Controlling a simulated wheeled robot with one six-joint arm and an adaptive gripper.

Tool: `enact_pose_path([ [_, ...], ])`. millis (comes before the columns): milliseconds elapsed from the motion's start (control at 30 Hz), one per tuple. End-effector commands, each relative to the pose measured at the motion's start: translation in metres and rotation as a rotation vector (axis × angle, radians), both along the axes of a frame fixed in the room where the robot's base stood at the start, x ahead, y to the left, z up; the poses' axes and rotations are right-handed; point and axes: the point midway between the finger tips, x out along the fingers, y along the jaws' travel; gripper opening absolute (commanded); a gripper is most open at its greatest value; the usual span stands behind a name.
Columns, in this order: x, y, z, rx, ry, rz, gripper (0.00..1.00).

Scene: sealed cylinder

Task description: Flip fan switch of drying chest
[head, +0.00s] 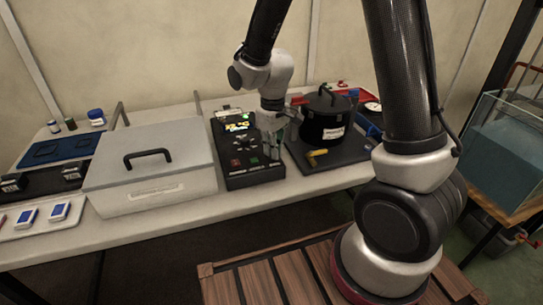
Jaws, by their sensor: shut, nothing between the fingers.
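A pale grey chest (150,190) with a closed lid and a dark handle (148,155) stands on the table, left of centre; a label is on its front. Right of it is a black control box (232,147) with a lit display (237,124) and small coloured controls on its front part. I cannot tell which of these is the fan switch, as the controls are too small to read. My gripper (275,150) points down over the right side of the control box, shut and empty. It hides part of that side; whether it touches the box I cannot tell.
A black lidded pot (325,118) stands on a dark board right of my gripper, with a yellow fitting (316,154) in front. At the left are a blue tray (58,149) and small devices. A glass tank (505,150) stands at the far right.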

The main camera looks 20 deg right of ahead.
Motion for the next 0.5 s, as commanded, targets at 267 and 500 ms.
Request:
enact_pose_path([
  [267,-0.0002,-0.0001,-0.0042,0.0,0.0,0.0,0.0],
  [500,0.0005,0.0002,-0.0005,0.001,-0.002,0.0,0.0],
])
